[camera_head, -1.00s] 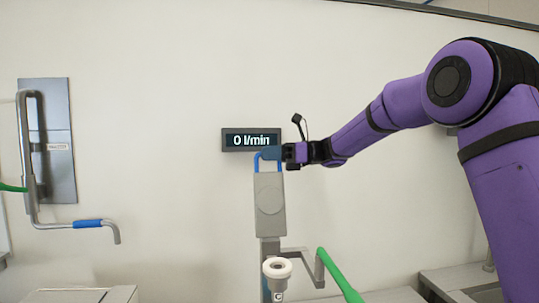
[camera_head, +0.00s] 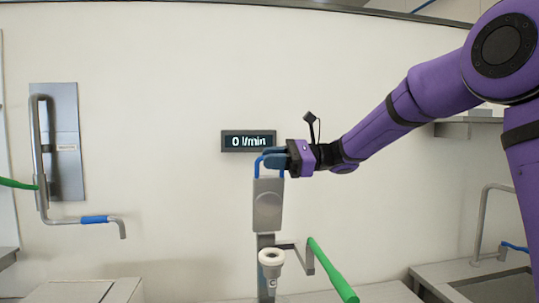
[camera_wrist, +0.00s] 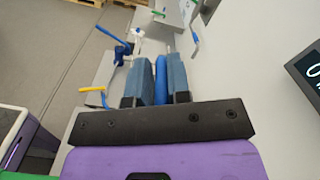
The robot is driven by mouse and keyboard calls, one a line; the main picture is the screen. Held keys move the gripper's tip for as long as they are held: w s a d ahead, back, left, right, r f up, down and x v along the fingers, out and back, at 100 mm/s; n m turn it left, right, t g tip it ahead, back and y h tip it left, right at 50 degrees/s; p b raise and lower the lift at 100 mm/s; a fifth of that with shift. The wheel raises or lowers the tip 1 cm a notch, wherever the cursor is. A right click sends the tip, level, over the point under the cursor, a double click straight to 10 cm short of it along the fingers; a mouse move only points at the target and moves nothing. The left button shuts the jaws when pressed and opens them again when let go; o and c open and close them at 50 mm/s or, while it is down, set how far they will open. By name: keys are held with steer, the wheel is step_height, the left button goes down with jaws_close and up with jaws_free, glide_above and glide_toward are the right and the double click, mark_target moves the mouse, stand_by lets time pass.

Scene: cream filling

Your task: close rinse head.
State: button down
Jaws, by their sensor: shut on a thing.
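The rinse head is a grey upright body (camera_head: 267,205) with a blue loop handle (camera_head: 258,166) on top. A round white nozzle piece (camera_head: 271,258) shows below it. My gripper (camera_head: 276,160) comes in from the right and is shut on the blue handle. In the wrist view, the blue handle (camera_wrist: 161,80) runs between the two blue-grey fingers (camera_wrist: 160,82). The fingers hide part of the handle in the head view. A dark display (camera_head: 249,141) behind it reads 0 l/min.
A green bar (camera_head: 332,270) slants down to the right of the nozzle. A bent pipe with a blue grip (camera_head: 94,219) is mounted at the left on a metal plate (camera_head: 67,160). A counter (camera_head: 450,280) stands at the lower right. The wall between is clear.

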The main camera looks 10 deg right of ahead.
steer(key=s+f+n, duration=0.7)
steer(key=s+f, duration=0.3)
steer(key=s, duration=0.2)
steer(key=shift+s, duration=0.3)
steer(key=c, duration=1.1)
jaws_free()
steer(key=shift+c, duration=0.2)
steer(key=shift+d, duration=0.15)
steer(key=d, duration=1)
steer(key=shift+d, duration=0.35)
